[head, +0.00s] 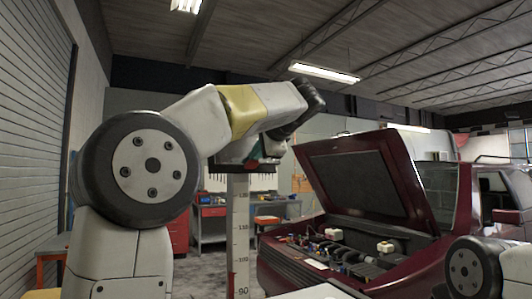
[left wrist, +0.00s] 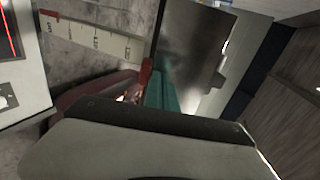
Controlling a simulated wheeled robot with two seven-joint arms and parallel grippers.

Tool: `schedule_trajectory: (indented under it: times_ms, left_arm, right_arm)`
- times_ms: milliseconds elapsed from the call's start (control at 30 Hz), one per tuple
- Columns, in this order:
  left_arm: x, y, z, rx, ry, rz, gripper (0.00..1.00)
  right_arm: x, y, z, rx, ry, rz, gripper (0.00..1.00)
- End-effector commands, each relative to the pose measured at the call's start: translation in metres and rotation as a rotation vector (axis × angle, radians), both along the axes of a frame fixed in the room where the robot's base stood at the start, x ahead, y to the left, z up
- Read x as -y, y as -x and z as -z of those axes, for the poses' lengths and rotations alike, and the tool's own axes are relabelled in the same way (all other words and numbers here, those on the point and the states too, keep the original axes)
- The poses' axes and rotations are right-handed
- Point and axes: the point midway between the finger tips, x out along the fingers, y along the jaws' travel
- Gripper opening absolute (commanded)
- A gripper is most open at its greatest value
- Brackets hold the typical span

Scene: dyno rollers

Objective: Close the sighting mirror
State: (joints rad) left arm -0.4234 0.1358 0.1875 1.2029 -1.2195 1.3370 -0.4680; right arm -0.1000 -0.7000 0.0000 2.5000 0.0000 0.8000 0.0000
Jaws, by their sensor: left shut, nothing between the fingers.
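My left gripper (head: 258,162) hangs from the left arm at the top of a white scale post (head: 238,230) in the head view. In the left wrist view its red and teal fingers (left wrist: 153,84) are together and hold nothing. A dark, glossy panel with a small tab (left wrist: 192,45) lies just beyond the fingertips there; it looks like the sighting mirror, but I cannot be sure. Whether the fingers touch it is unclear. In the head view the arm and gripper hide the top of the post, and I cannot make out the mirror. My right gripper is out of view.
A maroon vehicle (head: 450,196) with its hood (head: 352,180) raised stands to the right of the post. A workbench (head: 215,212) and a red cabinet (head: 179,228) are behind. A roller shutter (head: 30,130) lines the left wall.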

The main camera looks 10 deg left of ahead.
Motion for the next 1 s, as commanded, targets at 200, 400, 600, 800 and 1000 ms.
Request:
schedule_trajectory:
  times_ms: [200, 400, 600, 800, 1000]
  left_arm:
    - [0.0, 0.0, 0.0, 0.002, -0.002, -0.001, 0.0]
    - [-0.005, -0.004, 0.011, 0.063, -0.048, -0.004, 0.0]
    - [-0.011, -0.015, 0.029, 0.167, -0.121, -0.001, 0.0]
    - [-0.021, -0.031, 0.046, 0.174, -0.119, -0.001, 0.0]
    - [-0.022, -0.032, 0.049, 0.173, -0.118, -0.001, 0.0]
  right_arm:
    - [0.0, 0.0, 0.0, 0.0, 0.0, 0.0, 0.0]
    - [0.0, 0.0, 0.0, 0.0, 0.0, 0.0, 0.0]
    - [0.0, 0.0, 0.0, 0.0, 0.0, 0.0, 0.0]
    - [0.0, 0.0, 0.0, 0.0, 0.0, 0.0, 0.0]
    - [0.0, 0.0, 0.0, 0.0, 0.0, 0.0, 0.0]
